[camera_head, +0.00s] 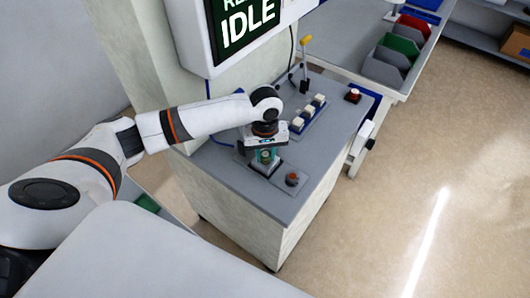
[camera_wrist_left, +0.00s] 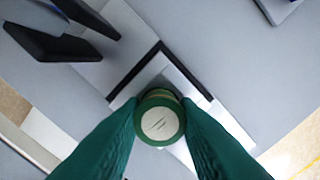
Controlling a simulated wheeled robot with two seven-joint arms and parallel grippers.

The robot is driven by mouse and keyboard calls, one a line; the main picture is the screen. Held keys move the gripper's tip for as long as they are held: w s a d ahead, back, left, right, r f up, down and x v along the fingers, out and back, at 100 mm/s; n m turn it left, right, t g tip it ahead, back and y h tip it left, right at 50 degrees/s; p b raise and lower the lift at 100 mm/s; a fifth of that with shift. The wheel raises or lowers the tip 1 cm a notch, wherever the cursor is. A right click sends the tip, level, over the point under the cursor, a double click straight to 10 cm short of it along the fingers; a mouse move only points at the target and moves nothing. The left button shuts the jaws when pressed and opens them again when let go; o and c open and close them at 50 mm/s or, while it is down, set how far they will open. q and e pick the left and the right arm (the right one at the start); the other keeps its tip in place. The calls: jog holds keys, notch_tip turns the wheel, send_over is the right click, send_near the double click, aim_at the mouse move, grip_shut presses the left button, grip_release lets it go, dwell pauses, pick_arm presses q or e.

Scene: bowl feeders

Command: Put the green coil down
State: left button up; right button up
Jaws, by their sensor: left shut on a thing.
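The green coil (camera_wrist_left: 160,122), a round green piece with a cream top face, sits between the two green fingers of my left gripper (camera_wrist_left: 162,128) in the wrist view. The fingers are shut on it from both sides. In the head view my left gripper (camera_head: 266,156) points down at the front part of the grey cabinet top, over a pale square plate. In the wrist view this plate (camera_wrist_left: 184,88) has a dark L-shaped edge and lies under the coil. I cannot tell whether the coil touches it. My right gripper is not in view.
An orange-red button (camera_head: 292,177) is close to the right of the gripper. White blocks (camera_head: 308,112) stand in a row behind it. A yellow-tipped lever (camera_head: 305,40) and a red button (camera_head: 353,94) stand farther back. A screen (camera_head: 245,25) reading IDLE hangs above.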

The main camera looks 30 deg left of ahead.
aim_at(266, 154)
pick_arm(q)
jog(key=shift+s+f, duration=0.5)
jog(key=shift+f, duration=0.35)
jog(key=o, duration=0.8)
jog(key=shift+d, duration=0.1)
jog(key=shift+o, duration=0.8)
jog(key=shift+w+d+f, duration=0.1)
jog(key=shift+w+d, duration=0.05)
jog(key=shift+r, duration=0.2)
notch_tip(266, 154, up, 13)
jog(key=shift+w+a, duration=0.3)
jog(key=shift+w, duration=0.05)
